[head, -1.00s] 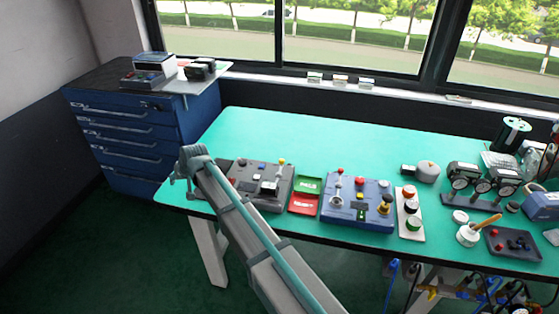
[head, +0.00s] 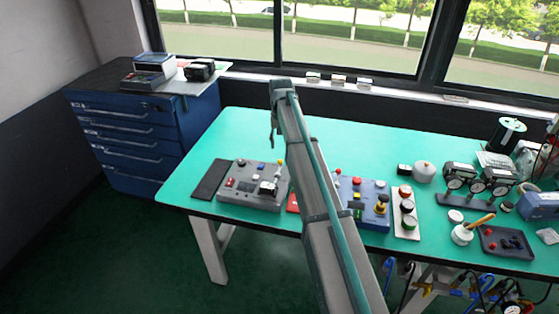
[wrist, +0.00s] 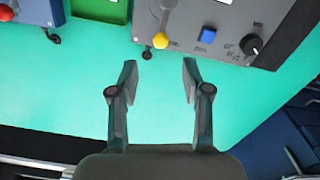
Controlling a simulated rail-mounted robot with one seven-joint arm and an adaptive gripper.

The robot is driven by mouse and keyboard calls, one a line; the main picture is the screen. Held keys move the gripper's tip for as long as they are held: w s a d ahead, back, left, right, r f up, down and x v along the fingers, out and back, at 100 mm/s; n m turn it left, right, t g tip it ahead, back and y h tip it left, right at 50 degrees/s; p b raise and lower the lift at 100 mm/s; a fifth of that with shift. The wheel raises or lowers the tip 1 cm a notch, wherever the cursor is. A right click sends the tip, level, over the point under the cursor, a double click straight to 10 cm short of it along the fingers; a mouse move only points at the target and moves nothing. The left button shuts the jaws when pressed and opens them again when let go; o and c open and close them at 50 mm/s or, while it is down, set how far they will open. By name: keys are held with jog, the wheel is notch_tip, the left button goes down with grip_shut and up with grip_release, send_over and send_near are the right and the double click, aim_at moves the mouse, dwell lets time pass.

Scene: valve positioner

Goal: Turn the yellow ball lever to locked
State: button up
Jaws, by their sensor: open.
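The yellow ball lever shows in the wrist view as a yellow ball (wrist: 160,40) on a metal stem, at the edge of a grey control box (wrist: 215,22). In the head view the yellow ball (head: 281,161) is at the box's far right corner, and the grey box (head: 240,199) lies on the table. My gripper (wrist: 159,68) is open and empty, its fingertips just short of the ball in the wrist picture, with the ball lined up between them. They do not touch it. The lever's position marking is not readable. In the head view my gripper (head: 274,136) hangs above the table behind the box.
The grey box also carries a blue button (wrist: 207,35) and a black knob (wrist: 251,44). A blue control box (head: 371,219) stands to the right, partly behind my arm. A dark mat (head: 211,179) lies left of the grey box. The teal table (head: 225,130) behind is clear.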

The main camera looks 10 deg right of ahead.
aim_at(280, 160)
notch_tip(280, 160, down, 9)
jog(key=shift+f+p, duration=0.1)
jog(key=shift+p, duration=0.9)
grip_shut()
